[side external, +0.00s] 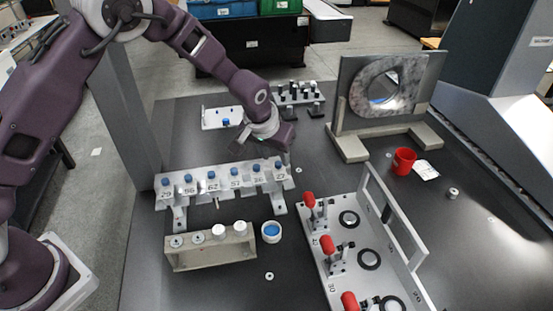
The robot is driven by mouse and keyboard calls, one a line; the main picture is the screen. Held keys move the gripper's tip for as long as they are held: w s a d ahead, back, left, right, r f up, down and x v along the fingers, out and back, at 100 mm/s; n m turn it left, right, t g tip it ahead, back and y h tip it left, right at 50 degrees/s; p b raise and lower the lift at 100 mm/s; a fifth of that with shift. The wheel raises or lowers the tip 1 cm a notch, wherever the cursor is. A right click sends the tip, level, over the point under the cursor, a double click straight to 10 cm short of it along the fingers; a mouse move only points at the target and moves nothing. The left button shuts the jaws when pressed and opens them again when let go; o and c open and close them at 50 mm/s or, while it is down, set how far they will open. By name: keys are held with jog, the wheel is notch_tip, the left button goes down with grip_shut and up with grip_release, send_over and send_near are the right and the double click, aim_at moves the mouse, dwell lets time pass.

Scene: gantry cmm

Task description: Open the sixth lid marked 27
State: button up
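A white rack (225,181) stands on the dark table with a row of blue-knobbed lids and number labels along its front. The labels appear to read 29, 56, 62, 51, 26 and 27 from left to right. The lid marked 27 (279,165) is at the right end and looks closed, with its blue knob on top. My gripper (268,148) is above and just behind the right end of the rack, close to this lid. Its fingers are dark and small in this view, so I cannot tell their opening or whether they touch the knob.
A beige block (211,250) with white-capped pieces and a white cup with blue inside (271,232) stand in front. A plate with red-handled clamps (325,262) is at the front right. A red cup (403,161) and a ring stand (386,97) are further right.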

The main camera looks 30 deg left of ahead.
aim_at(280, 170)
jog(key=shift+x, duration=1.35)
grip_shut()
dwell(0.3)
